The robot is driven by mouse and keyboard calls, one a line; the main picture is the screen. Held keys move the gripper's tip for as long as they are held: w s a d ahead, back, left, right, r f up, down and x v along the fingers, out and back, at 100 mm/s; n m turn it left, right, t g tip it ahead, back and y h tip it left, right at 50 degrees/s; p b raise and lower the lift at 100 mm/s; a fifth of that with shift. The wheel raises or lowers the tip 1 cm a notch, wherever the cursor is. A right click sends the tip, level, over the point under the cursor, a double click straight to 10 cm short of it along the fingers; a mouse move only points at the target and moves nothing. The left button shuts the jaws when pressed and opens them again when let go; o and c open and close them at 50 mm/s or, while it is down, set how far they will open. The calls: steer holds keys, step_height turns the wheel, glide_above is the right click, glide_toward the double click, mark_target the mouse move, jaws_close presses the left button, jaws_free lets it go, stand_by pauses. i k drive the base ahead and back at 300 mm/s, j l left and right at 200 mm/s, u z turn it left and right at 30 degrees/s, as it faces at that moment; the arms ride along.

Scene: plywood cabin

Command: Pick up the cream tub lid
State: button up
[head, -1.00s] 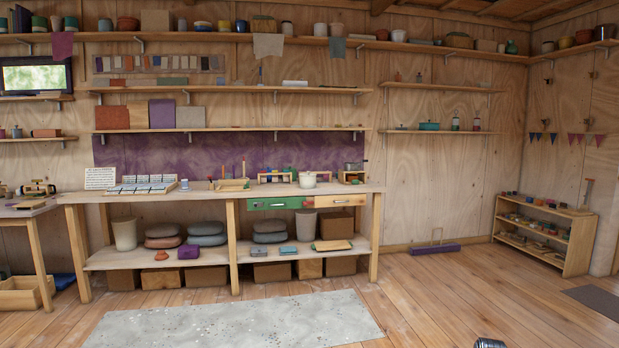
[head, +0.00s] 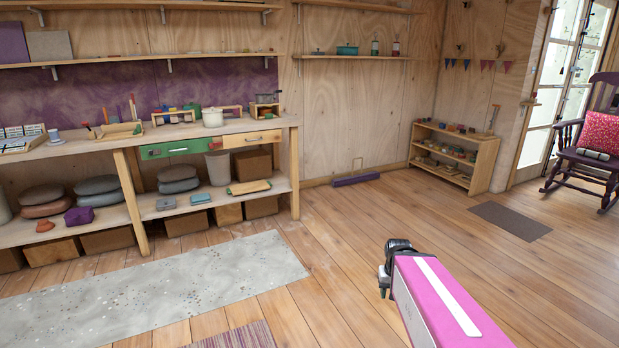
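A cream tub (head: 212,118) stands upright on the workbench top, near its right end, above the drawers. A pale lid (head: 212,109) appears to sit on its top, though its edge is small and hard to make out. My pink arm with a white stripe reaches in from the lower right. The dark end of my arm, with my gripper (head: 390,268), is over the open floor, well apart from the bench and the tub. Its fingers cannot be made out clearly, and I see nothing held there.
The workbench (head: 90,150) holds small wooden racks and trays beside the tub. A grey speckled rug (head: 150,290) lies before it. A low shelf (head: 455,155), a dark mat (head: 510,221) and a rocking chair (head: 590,150) are at right. The middle floor is clear.

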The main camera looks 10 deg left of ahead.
mark_target(211, 121)
steer(key=i+u, duration=0.1)
steer(key=i, duration=0.9)
steer(key=i+l, duration=0.2)
steer(key=i, duration=0.75)
steer(key=i+j+u, duration=0.05)
